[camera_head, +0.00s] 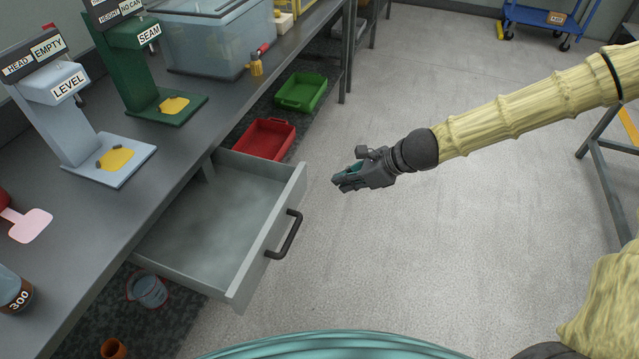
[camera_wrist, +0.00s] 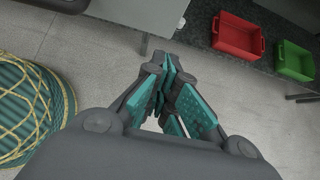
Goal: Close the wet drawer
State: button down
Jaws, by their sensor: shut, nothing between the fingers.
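A grey drawer (camera_head: 208,232) stands pulled out from under the workbench at the left in the head view. Its inside looks empty, with a mottled, cloudy floor. A dark bar handle (camera_head: 284,234) is on its front panel. My gripper (camera_head: 340,183) is to the right of the drawer front, apart from it and from the handle. Its teal-padded fingers are shut with nothing between them.
The bench top (camera_head: 150,160) carries a white machine (camera_head: 60,110), a green machine (camera_head: 135,55) and a clear bin (camera_head: 215,40). Below are a red tray (camera_head: 265,138), a green tray (camera_head: 300,92) and a bucket (camera_head: 148,289). Open floor (camera_head: 390,260) lies right of the drawer.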

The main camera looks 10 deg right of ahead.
aim_at(306, 188)
jog(key=w+a+f, duration=0.1)
jog(key=a, duration=0.1)
jog(key=w+a+f+b, duration=0.1)
jog(key=a, duration=0.1)
jog(key=w+a+f, duration=0.1)
jog(key=a, duration=0.1)
jog(key=shift+w, duration=0.35)
dwell(0.4)
